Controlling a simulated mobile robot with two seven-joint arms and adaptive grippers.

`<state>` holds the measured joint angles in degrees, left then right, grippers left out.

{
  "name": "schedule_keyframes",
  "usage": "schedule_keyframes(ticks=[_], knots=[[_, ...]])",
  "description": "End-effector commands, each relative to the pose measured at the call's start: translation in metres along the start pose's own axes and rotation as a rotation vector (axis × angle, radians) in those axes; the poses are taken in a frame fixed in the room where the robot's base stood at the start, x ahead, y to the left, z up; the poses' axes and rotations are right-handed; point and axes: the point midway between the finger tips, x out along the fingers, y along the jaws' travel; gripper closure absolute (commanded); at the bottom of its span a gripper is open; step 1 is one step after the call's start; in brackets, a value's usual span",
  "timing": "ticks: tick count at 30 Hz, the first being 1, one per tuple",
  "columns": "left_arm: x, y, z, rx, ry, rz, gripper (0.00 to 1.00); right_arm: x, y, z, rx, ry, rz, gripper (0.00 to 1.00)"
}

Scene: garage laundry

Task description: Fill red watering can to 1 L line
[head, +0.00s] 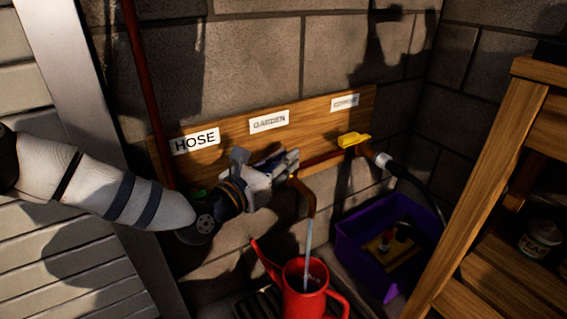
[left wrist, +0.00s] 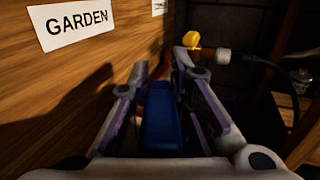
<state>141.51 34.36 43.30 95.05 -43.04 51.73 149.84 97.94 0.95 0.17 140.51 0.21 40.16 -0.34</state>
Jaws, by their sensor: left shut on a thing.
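The red watering can (head: 304,301) stands upright below the copper spout (head: 309,197) of the tap under the "GARDEN" label (head: 269,121). A pale stream of water (head: 308,240) runs from the spout into the can's open top. The water level and any 1 L line cannot be made out. My left gripper (head: 286,163) is shut on the blue tap handle (left wrist: 161,120), which shows between its fingers in the left wrist view. My right gripper is not in view.
A yellow-handled tap (head: 353,139) with a hose fitting sits to the right. A purple crate (head: 357,262) stands on the floor below it. A wooden shelf (head: 487,190) fills the right side. The wooden label board (left wrist: 40,105) is close on my gripper's left.

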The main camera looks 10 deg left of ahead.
Motion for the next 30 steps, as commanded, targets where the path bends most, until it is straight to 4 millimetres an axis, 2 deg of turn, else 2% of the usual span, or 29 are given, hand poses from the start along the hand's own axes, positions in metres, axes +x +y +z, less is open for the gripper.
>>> schedule_keyframes(ticks=[3, 4, 6, 14, 17, 24, 30], knots=[[0.0, 0.001, 0.0, 0.002, 0.003, 0.002, 1.0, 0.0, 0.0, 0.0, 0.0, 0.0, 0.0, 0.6], [0.0, 0.001, -0.001, 0.002, 0.003, 0.002, 0.75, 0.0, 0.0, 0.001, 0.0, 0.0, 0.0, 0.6], [0.0, 0.001, 0.0, 0.002, 0.003, 0.002, 0.6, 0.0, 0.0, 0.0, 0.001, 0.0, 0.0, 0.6], [0.0, 0.0, 0.0, 0.001, 0.002, 0.002, 0.6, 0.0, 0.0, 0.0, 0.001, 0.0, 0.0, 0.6], [0.0, 0.001, 0.008, 0.001, 0.0, 0.004, 0.6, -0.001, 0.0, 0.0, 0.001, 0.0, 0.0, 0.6], [0.0, 0.001, 0.066, 0.001, -0.002, 0.003, 0.6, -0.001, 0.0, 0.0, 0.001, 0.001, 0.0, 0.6], [0.0, 0.001, 0.096, 0.001, 0.001, 0.003, 0.6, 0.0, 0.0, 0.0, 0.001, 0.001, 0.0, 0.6]])
